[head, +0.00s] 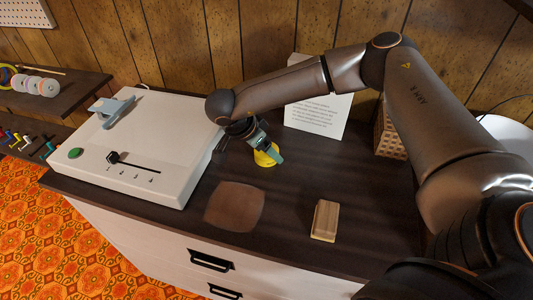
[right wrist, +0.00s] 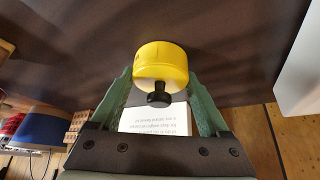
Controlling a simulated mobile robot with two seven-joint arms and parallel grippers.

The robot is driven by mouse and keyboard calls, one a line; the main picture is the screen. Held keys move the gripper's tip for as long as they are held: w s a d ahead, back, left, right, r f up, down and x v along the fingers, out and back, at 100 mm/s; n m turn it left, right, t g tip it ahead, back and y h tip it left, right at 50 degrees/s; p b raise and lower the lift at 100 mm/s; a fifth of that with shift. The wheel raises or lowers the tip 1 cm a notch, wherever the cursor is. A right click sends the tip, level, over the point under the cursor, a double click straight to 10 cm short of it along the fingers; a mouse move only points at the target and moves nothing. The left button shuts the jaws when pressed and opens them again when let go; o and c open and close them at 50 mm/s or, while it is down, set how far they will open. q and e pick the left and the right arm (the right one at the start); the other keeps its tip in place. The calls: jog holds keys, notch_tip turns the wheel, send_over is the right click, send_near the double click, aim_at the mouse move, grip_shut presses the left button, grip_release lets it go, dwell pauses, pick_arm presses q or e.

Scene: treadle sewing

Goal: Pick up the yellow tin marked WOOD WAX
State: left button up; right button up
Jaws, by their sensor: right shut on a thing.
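The yellow tin (head: 262,160) is at the dark countertop, right of the white machine, and partly hidden by my right gripper (head: 268,150). In the right wrist view the tin (right wrist: 161,62) sits between the two green fingers of my right gripper (right wrist: 160,80), which is shut on it. A black knob (right wrist: 159,98) shows on the tin's side facing the camera. No marking on the tin can be read. I cannot tell whether it touches the countertop. My left gripper is not in view.
A white machine (head: 140,145) with a green button stands at left. A white text card (head: 318,112) stands behind the tin. A sanding block (head: 325,220) lies front right, and a brown patch (head: 234,206) lies on the countertop (head: 285,205). A woven box (head: 389,138) stands back right.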

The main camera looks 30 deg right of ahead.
jog(key=c, duration=0.6)
jog(key=shift+r, duration=0.1)
